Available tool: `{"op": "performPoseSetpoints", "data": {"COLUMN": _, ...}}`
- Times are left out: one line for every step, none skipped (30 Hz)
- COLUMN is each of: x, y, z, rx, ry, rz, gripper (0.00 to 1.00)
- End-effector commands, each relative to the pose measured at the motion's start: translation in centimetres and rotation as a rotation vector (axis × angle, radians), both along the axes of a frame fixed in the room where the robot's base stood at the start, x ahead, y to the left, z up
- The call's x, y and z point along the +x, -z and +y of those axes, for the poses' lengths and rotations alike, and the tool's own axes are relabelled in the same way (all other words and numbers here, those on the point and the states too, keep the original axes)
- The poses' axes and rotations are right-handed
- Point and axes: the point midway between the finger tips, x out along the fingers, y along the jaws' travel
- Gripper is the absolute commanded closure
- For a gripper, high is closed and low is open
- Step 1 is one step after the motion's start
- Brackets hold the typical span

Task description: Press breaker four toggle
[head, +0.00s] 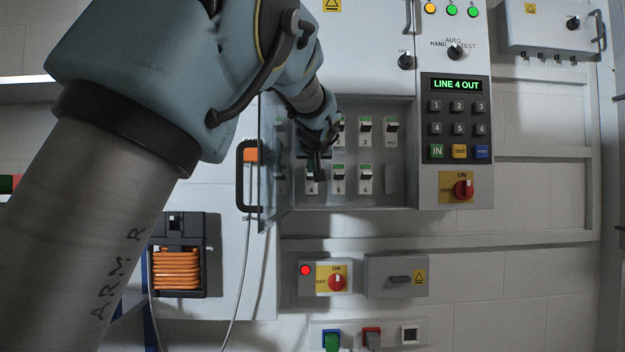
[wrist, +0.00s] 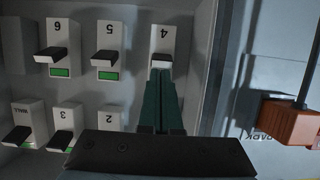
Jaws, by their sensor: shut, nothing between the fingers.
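The breaker four block (wrist: 166,41), white with an upside-down 4, shows in the wrist view with its dark toggle (wrist: 160,60) sticking out. In the head view its lower part (head: 311,188) shows just below my gripper, lower left of the breaker rows. My gripper (wrist: 160,74) is shut and empty. Its dark green fingertips are right at the breaker four toggle and seem to touch it, though exact contact is hard to tell. The fingers hide the area below that toggle.
Breaker five (wrist: 106,47) and breaker six (wrist: 55,45) show green windows beside breaker four. The display (head: 456,85) reads LINE 4 OUT.

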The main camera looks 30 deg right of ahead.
Motion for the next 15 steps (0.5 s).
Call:
{"op": "performPoseSetpoints", "data": {"x": -0.07, "y": 0.75, "z": -0.03, "rx": -0.004, "ry": 0.001, "rz": -0.008, "gripper": 1.0}}
{"op": "performPoseSetpoints", "data": {"x": -0.08, "y": 0.8, "z": -0.05, "rx": -0.006, "ry": 0.001, "rz": -0.013, "gripper": 1.0}}
{"op": "performPoseSetpoints", "data": {"x": -0.11, "y": 0.87, "z": -0.05, "rx": -0.01, "ry": 0.001, "rz": -0.02, "gripper": 1.0}}
{"op": "performPoseSetpoints", "data": {"x": -0.11, "y": 0.91, "z": -0.04, "rx": -0.012, "ry": 0.001, "rz": -0.025, "gripper": 1.0}}
{"op": "performPoseSetpoints", "data": {"x": -0.1, "y": 0.94, "z": -0.02, "rx": -0.015, "ry": 0.001, "rz": -0.031, "gripper": 1.0}}
{"op": "performPoseSetpoints", "data": {"x": -0.1, "y": 0.97, "z": 0.0, "rx": -0.018, "ry": 0.0, "rz": -0.039, "gripper": 1.0}}
{"op": "performPoseSetpoints", "data": {"x": -0.1, "y": 1.0, "z": 0.01, "rx": -0.021, "ry": 0.0, "rz": -0.044, "gripper": 1.0}}
{"op": "performPoseSetpoints", "data": {"x": -0.11, "y": 1.04, "z": 0.01, "rx": -0.023, "ry": 0.0, "rz": -0.05, "gripper": 1.0}}
{"op": "performPoseSetpoints", "data": {"x": -0.12, "y": 1.11, "z": 0.01, "rx": -0.027, "ry": 0.0, "rz": -0.057, "gripper": 1.0}}
{"op": "performPoseSetpoints", "data": {"x": -0.15, "y": 1.17, "z": 0.01, "rx": -0.029, "ry": 0.0, "rz": -0.063, "gripper": 1.0}}
{"op": "performPoseSetpoints", "data": {"x": -0.16, "y": 1.2, "z": 0.02, "rx": -0.032, "ry": 0.0, "rz": -0.068, "gripper": 1.0}}
{"op": "performPoseSetpoints", "data": {"x": -0.18, "y": 1.25, "z": 0.02, "rx": -0.035, "ry": 0.0, "rz": -0.076, "gripper": 1.0}}
{"op": "performPoseSetpoints", "data": {"x": -0.19, "y": 1.28, "z": 0.02, "rx": -0.038, "ry": 0.0, "rz": -0.082, "gripper": 1.0}}
{"op": "performPoseSetpoints", "data": {"x": -0.2, "y": 1.32, "z": 0.03, "rx": -0.041, "ry": 0.0, "rz": -0.088, "gripper": 1.0}}
{"op": "performPoseSetpoints", "data": {"x": -0.22, "y": 1.39, "z": 0.03, "rx": -0.044, "ry": 0.0, "rz": -0.095, "gripper": 1.0}}
